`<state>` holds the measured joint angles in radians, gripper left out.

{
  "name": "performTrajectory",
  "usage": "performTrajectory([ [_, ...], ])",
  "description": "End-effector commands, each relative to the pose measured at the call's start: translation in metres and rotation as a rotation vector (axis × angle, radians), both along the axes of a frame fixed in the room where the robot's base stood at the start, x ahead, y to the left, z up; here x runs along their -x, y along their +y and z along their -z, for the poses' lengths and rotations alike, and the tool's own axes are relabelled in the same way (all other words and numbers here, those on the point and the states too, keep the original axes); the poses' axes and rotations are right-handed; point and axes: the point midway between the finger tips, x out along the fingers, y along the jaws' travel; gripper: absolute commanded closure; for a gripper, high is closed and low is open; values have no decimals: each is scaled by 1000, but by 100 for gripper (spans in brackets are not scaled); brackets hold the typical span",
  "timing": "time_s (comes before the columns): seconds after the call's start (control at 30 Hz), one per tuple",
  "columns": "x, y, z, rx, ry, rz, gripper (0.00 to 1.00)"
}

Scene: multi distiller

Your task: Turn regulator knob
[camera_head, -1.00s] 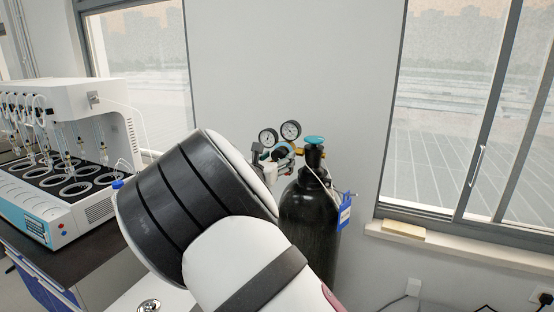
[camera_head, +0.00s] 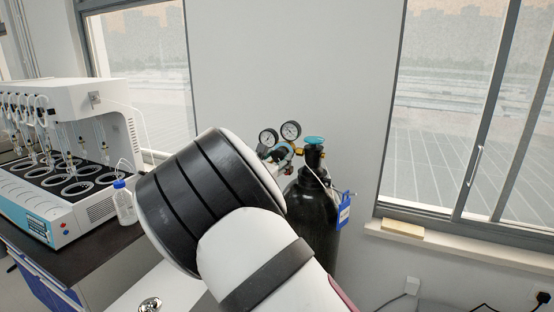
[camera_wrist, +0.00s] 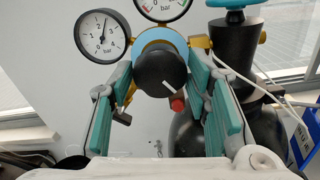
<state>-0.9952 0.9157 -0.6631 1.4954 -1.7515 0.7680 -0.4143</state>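The black regulator knob (camera_wrist: 160,68) with a white pointer line faces the camera near the top middle of the wrist view, in front of a blue collar. The regulator also shows small behind my arm in the head view (camera_head: 281,155). My gripper (camera_wrist: 163,90) is open, its teal finger pads left and right of the knob. Gaps show between pads and knob, with no clear contact. The pointer leans down and right, towards a small red part (camera_wrist: 177,103). In the head view my arm hides most of the gripper.
A black gas cylinder (camera_head: 312,215) with a teal top valve (camera_head: 314,140) stands by the wall. Two gauges (camera_wrist: 100,35) sit beside the regulator; a blue tag (camera_head: 343,210) hangs on the cylinder. A white distiller (camera_head: 85,120) and a blue-capped bottle (camera_head: 124,205) stand left.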

Motion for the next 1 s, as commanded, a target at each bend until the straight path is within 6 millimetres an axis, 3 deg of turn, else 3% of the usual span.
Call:
performTrajectory([
  [0.47, 9, 4, 0, 0, 1, -2, 41],
  [1.0, 99, 37, 0, 1, 1, -2, 41],
])
